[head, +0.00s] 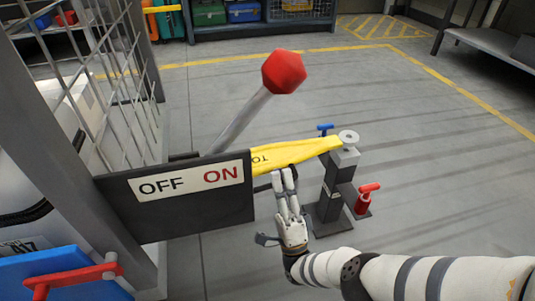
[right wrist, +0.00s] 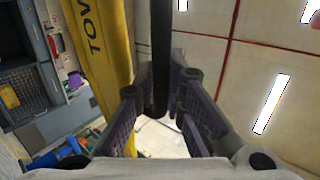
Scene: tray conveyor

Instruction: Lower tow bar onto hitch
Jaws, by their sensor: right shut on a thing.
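The yellow tow bar (head: 300,153) extends right from behind the OFF/ON plate. Its far end reaches the top of the grey hitch post (head: 343,160), which has a round pale metal cap (head: 348,137). I cannot tell whether the bar rests on the hitch or is just above or beside it. My right gripper (head: 284,178) is below the bar, shut on a dark handle (right wrist: 160,45). In the right wrist view the handle runs between the fingers (right wrist: 160,100), beside the yellow bar (right wrist: 103,50). My left gripper is not in view.
A lever with a red knob (head: 284,72) rises behind the OFF/ON plate (head: 180,195). A wire cage (head: 100,90) stands at left. The hitch post has blue (head: 325,127) and red (head: 369,188) handles.

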